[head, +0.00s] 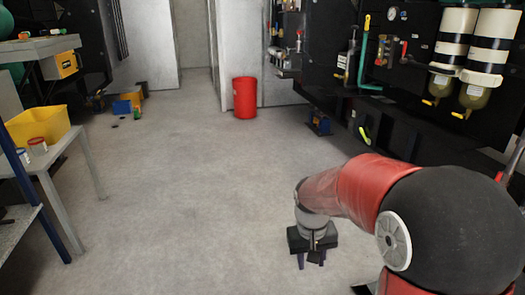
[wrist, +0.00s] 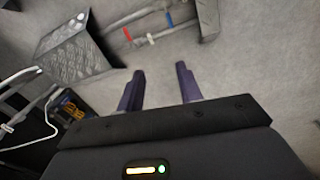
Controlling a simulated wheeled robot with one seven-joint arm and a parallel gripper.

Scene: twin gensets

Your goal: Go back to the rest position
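My gripper (head: 312,260) hangs at the end of my red and black arm at the lower right of the head view, pointing down over bare grey floor. In the wrist view my gripper (wrist: 160,85) shows two dark purple fingers set well apart with only floor between them. It is open and holds nothing.
A red bin (head: 245,98) stands on the floor at the back. A table with a yellow bin (head: 38,126) is on the left. Filters (head: 488,55) and pipework line the dark machine on the right. The middle floor is clear. A dark perforated box (wrist: 75,50) shows in the wrist view.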

